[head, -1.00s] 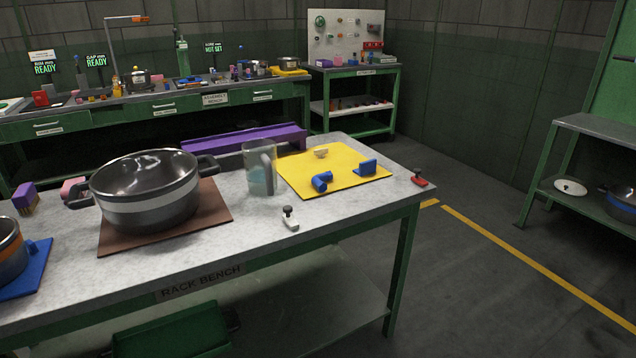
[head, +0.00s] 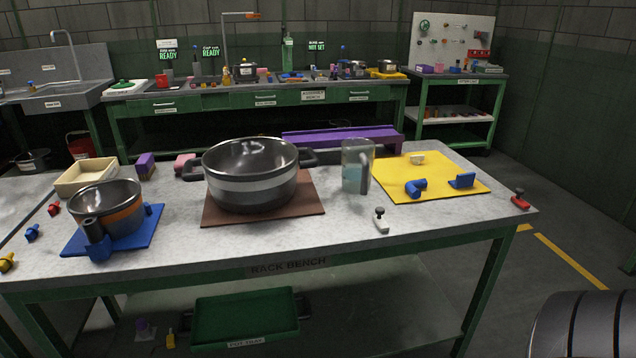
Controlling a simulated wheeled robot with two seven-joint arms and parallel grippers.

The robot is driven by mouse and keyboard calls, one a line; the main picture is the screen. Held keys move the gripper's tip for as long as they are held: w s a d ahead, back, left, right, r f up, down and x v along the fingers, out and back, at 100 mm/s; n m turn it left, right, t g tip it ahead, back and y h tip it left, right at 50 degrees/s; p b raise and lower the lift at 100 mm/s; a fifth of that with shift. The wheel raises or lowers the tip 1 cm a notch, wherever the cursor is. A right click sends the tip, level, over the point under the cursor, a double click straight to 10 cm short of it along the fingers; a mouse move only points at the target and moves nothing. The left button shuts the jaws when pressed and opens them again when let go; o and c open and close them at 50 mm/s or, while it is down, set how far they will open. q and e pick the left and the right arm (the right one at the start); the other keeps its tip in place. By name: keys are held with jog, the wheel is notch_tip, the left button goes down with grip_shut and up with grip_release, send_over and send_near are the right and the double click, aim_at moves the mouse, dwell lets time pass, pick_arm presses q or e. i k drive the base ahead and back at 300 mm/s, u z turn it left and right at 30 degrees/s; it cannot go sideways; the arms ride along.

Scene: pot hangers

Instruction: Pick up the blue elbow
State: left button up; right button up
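The blue elbow (head: 416,187), a short bent pipe piece, lies on the yellow mat (head: 395,170) on the right part of the rack bench (head: 310,235). A blue bracket-like piece (head: 463,180) lies to its right on the same mat, with a small gap between them. A small beige piece (head: 417,159) is behind the elbow. Neither of my grippers is in view. A dark, ribbed, rounded part at the lower right corner appears to be one of my arm links.
A clear jug (head: 357,166) stands left of the mat, and a large pot (head: 250,180) sits on a brown mat (head: 310,207). A white-and-black clamp-like item (head: 381,222) and a red one (head: 520,199) are near the front and right edges. The bench in front of the yellow mat is mostly clear.

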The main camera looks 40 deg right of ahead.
aim_at(411, 187)
jog(key=u, duration=2.5)
jog(key=k, duration=2.9)
jog(key=z, duration=0.6)
